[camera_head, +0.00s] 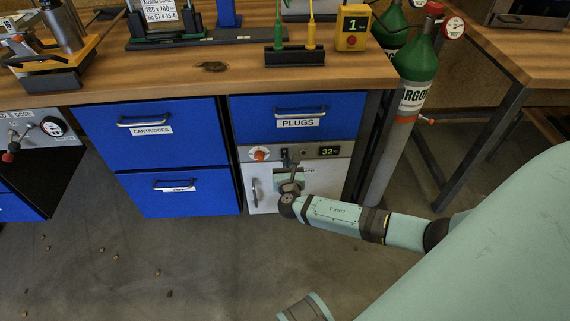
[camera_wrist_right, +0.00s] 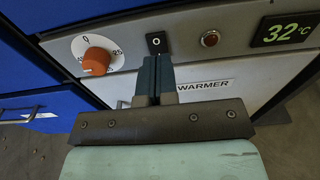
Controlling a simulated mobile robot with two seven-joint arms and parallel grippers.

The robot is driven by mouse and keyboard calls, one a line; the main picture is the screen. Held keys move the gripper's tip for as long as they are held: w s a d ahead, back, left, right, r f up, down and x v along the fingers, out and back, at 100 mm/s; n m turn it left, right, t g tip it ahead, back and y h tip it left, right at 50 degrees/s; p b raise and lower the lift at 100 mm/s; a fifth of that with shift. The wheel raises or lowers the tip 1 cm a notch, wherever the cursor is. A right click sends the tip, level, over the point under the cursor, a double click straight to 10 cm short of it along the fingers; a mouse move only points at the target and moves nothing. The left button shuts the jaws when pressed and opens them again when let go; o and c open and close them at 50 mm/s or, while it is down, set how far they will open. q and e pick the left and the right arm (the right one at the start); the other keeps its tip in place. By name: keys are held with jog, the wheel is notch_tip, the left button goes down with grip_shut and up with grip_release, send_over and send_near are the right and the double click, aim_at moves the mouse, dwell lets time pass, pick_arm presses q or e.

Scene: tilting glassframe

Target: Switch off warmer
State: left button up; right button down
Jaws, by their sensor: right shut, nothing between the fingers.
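The warmer (camera_head: 251,194) is a white-fronted unit under the bench, below the PLUGS drawer. Its grey panel has an orange knob (camera_wrist_right: 97,61) on a white dial, a small black switch marked 0 (camera_wrist_right: 156,42), a dark red lamp (camera_wrist_right: 210,39) and a display (camera_wrist_right: 285,30) reading 32 °C. The lamp looks unlit. My right gripper (camera_wrist_right: 156,60) is shut and empty, its fingertips just below the black switch in the right wrist view; I cannot tell whether they touch it. In the head view this gripper (camera_head: 290,162) is in front of the panel. My left gripper is not in view.
Blue drawers (camera_head: 150,130) stand left of the warmer. A green argon cylinder (camera_head: 411,85) stands to its right, beside the bench leg. The wooden bench top (camera_head: 180,72) overhangs above. The floor in front is mostly clear, with small scattered bits.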

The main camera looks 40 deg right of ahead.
jog(key=p+v, duration=0.2)
jog(key=v, duration=0.8)
jog(key=shift+a, duration=0.1)
